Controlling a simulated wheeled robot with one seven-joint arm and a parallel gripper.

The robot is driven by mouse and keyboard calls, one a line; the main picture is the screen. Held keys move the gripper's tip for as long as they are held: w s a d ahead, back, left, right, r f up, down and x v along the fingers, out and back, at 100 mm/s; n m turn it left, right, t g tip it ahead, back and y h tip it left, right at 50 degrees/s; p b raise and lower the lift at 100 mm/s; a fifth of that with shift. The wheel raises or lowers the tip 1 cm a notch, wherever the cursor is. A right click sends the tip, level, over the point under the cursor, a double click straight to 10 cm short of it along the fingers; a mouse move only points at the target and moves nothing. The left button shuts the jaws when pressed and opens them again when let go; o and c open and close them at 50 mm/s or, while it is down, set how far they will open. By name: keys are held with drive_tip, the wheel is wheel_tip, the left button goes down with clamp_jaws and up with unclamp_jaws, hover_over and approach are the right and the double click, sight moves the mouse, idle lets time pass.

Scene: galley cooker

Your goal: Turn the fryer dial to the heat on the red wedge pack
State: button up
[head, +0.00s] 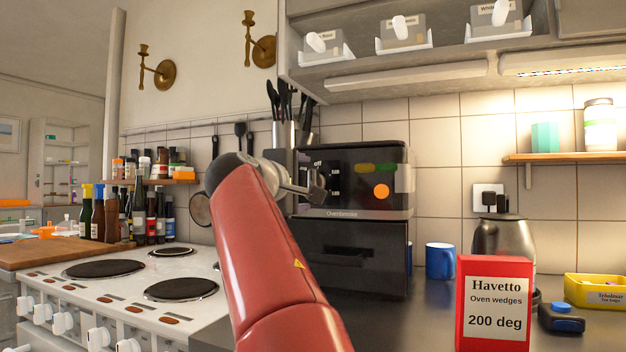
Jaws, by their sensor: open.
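The red wedge pack (466,310) stands upright on the counter at the lower right. Its white label reads "Havetto Oven wedges 200 deg". The black fryer (345,250) stands at the centre, with small white marks, a green strip and an orange disc on its upper front. My gripper (318,188) is open at the left part of that upper front, where the small marks are. The fryer dial cannot be made out; my gripper and arm cover that area. I cannot tell whether the fingers touch anything, nor where the dial points.
A white hob (130,285) with several knobs is at the left, beside a wooden board (60,255) and bottles. A blue mug (440,261), a kettle (503,240) and a yellow tray (580,298) are right of the fryer. A cabinet (370,70) hangs above.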

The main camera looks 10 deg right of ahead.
sight(314, 183)
drive_tip(key=shift+p+x, duration=0.7)
drive_tip(key=shift+x, duration=1.7)
drive_tip(key=shift+c, duration=0.3)
drive_tip(key=c, duration=0.9)
